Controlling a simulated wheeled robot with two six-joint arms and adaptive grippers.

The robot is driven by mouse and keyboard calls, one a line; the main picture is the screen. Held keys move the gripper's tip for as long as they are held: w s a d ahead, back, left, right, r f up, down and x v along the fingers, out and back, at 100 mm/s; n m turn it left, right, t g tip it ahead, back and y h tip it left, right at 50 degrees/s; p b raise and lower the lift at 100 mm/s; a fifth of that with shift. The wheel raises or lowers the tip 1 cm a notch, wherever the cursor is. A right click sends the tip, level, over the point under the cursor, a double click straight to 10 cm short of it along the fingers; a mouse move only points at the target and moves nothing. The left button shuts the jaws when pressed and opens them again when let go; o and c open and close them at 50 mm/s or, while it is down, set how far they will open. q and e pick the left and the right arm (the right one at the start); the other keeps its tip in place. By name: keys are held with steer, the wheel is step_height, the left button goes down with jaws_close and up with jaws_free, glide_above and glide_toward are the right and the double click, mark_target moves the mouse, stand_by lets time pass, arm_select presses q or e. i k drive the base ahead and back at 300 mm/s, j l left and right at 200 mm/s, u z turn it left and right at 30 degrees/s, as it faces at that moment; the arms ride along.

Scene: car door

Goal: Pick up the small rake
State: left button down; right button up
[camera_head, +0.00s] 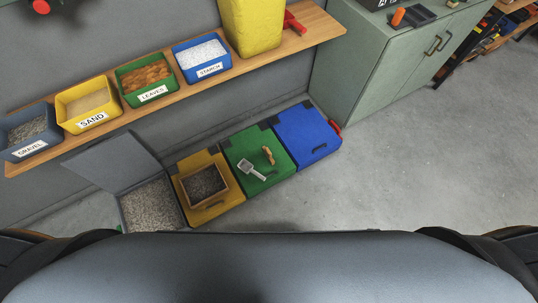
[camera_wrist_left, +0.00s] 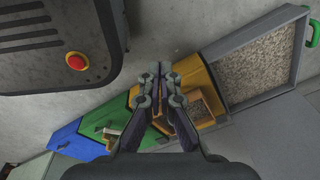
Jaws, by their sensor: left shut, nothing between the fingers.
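On the green lid (camera_head: 277,172) in the head view lie a pale tool (camera_head: 252,169) with a squarish head and a small tan-brown piece (camera_head: 268,155) beside it. The picture is too small to tell for sure whether either is the small rake. In the left wrist view part of a pale tool (camera_wrist_left: 92,131) shows on the green lid (camera_wrist_left: 117,117), left of my fingers. My left gripper (camera_wrist_left: 159,70) is shut and empty, seen above the row of bins. It does not show in the head view. My right gripper is in neither view.
A wooden tray (camera_head: 208,198) of dark material sits on the yellow lid. The blue lid (camera_head: 305,135) is bare. An open bin of gravel (camera_head: 150,207) has its lid raised. Labelled bins and a yellow container (camera_head: 250,25) stand on the wooden shelf (camera_head: 275,50). A green cabinet (camera_head: 390,65) is right.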

mark_target(268, 154)
steer(key=k+u, duration=0.35)
steer(key=u, duration=0.15)
steer(key=k+j+u, duration=0.1)
steer(key=k+u, duration=0.2)
steer(key=u, duration=0.2)
steer(key=z, duration=0.95)
